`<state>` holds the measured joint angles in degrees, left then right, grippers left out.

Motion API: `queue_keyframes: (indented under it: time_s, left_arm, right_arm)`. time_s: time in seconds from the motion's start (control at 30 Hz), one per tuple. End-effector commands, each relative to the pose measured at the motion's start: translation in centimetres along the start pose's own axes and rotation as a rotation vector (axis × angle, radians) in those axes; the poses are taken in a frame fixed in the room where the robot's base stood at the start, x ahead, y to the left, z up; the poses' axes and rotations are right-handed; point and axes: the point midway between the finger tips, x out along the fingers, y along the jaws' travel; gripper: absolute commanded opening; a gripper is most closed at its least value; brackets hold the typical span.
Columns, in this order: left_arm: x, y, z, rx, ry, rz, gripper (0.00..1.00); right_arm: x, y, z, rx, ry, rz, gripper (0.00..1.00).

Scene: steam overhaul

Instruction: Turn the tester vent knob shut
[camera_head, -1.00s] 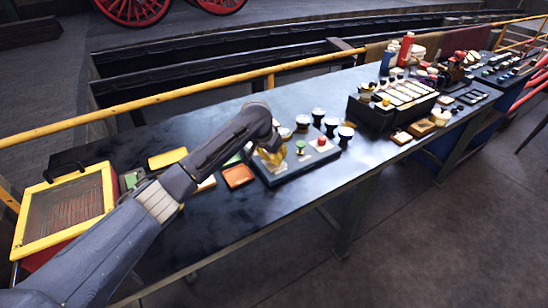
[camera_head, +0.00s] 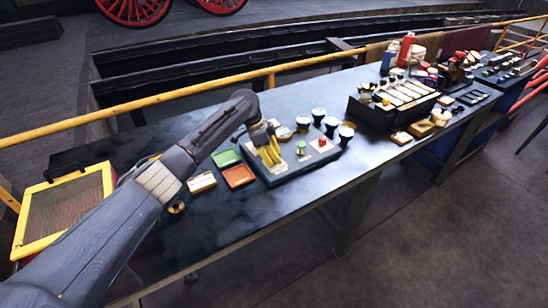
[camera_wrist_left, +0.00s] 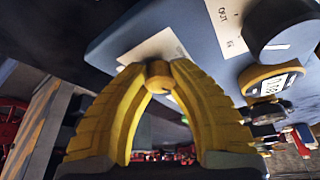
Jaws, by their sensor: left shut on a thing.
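The tester (camera_head: 290,172) is a blue-grey box near the middle of the bench, with a green knob and a red button on top. My left gripper (camera_head: 270,158) reaches down to its left part. In the left wrist view the yellow fingers (camera_wrist_left: 158,80) are shut, with their tips on a small brass-coloured knob (camera_wrist_left: 158,70), which looks like the vent knob. The blue panel (camera_wrist_left: 120,35) with pale labels lies behind it. The fingers cover the knob's sides, and its turn angle cannot be read. My right gripper is out of view.
A green tray (camera_head: 226,158) and an orange tray (camera_head: 239,176) lie left of the tester. A black box (camera_head: 372,115) is farther right. The bench front (camera_head: 300,205) is clear.

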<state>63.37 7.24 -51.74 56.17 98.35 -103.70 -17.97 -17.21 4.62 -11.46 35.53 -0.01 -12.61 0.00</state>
Motion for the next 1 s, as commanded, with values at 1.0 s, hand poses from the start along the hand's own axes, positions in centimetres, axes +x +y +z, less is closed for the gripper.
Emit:
queue_keyframes:
  time_s: [1.0]
  left_arm:
    - [0.08, 0.16, -0.56, 0.283, 0.008, 0.116, 0.0]
  right_arm:
    - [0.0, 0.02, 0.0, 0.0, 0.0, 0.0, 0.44]
